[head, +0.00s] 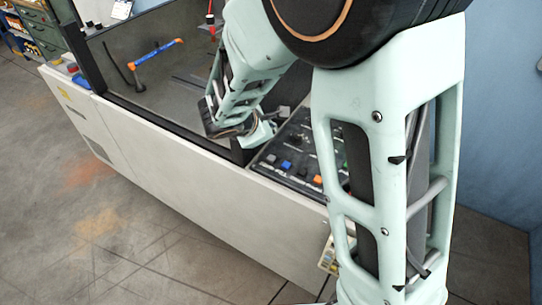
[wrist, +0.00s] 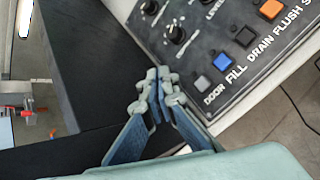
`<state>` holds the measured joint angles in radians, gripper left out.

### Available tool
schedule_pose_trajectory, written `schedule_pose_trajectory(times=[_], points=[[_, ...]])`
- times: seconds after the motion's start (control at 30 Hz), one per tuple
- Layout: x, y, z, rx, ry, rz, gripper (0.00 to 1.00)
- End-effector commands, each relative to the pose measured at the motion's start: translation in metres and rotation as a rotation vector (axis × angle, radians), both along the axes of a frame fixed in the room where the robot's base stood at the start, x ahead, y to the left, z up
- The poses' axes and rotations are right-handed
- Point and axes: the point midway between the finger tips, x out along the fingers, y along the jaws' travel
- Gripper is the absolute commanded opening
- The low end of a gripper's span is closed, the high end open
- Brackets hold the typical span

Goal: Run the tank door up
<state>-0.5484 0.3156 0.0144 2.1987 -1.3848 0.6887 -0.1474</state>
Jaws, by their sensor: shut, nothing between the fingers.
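The control panel (wrist: 225,50) is dark, with a row of square buttons and several black knobs. The grey button (wrist: 201,84) is labelled DOOR and sits at the row's near left end in the wrist view. My gripper (wrist: 158,82) is shut and empty, its fingertips just left of the DOOR button in the picture. I cannot tell their height above the panel. The head view shows the panel (head: 270,172) right of the tank (head: 125,45), with my arm covering part of it; the fingertips are not clear there. I cannot tell how the tank door stands.
Beside DOOR are the blue FILL button (wrist: 222,61), black DRAIN button (wrist: 245,36) and orange FLUSH button (wrist: 270,9), close together. A dark frame post (wrist: 85,65) stands left of my gripper. An orange and blue bar (head: 155,50) shows in the tank area.

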Motion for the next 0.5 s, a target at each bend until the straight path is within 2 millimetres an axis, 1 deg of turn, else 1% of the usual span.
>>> schedule_pose_trajectory(times=[0.17,0.27,0.5], points=[[0.0,0.0,-0.013,-0.001,0.001,0.0,0.0],[0.0,0.0,-0.024,0.0,0.001,-0.001,0.0],[0.0,0.0,-0.06,-0.001,0.002,0.001,0.0]])
